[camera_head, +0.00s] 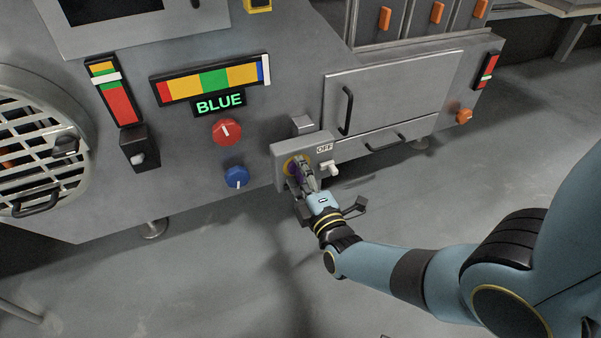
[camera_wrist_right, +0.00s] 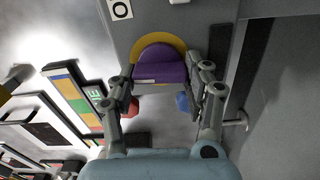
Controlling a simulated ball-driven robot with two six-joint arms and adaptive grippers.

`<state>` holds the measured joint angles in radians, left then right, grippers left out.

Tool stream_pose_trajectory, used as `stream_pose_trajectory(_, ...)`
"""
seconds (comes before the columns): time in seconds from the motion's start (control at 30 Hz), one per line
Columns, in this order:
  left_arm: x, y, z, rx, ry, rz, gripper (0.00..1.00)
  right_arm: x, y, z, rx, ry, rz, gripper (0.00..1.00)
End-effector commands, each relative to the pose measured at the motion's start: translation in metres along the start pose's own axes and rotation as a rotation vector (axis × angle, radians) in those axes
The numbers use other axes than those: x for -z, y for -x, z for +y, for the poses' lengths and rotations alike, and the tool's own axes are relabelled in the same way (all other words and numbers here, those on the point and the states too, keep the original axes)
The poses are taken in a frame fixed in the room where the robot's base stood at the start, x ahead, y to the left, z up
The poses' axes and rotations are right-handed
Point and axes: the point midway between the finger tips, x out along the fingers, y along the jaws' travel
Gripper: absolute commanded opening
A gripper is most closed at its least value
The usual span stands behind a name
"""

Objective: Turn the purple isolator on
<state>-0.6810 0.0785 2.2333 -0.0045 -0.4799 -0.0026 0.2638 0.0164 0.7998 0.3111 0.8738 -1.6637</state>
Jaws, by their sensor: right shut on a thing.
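The purple isolator (camera_wrist_right: 160,66) is a purple knob on a yellow backing on a grey box (camera_head: 289,152). In the head view an "OFF" label (camera_head: 324,148) shows at the upper right of the knob, and the knob is mostly hidden by my gripper. My right gripper (camera_head: 300,178) is at the front of the box. In the right wrist view its two fingers (camera_wrist_right: 160,90) stand on either side of the purple knob, shut on it. My left gripper is not in view.
A red dial (camera_head: 227,131) and a blue dial (camera_head: 236,177) sit left of the isolator box. A white toggle (camera_head: 329,168) sticks out to its right. A grey door with a black handle (camera_head: 347,111) is at the upper right. The floor in front is clear.

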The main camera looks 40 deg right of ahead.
Motion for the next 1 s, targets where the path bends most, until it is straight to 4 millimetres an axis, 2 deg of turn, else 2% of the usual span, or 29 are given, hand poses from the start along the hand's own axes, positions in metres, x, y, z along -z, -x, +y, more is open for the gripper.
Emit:
stream_pose_trajectory(0.3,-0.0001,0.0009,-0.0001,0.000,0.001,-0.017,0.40,-0.0001,0.0009,-0.0017,0.004,0.097,0.000,0.18)
stream_pose_trajectory(0.77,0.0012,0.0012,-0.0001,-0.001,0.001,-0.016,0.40,-0.0001,0.0010,-0.0019,0.004,0.112,0.000,0.18)
stream_pose_trajectory(0.8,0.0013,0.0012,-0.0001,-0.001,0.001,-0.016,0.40,-0.0001,0.0010,-0.0019,0.004,0.112,0.000,0.52)
stream_pose_trajectory(1.0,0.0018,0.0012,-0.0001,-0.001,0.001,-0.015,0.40,-0.0001,0.0006,-0.0014,0.002,0.110,0.000,0.75)
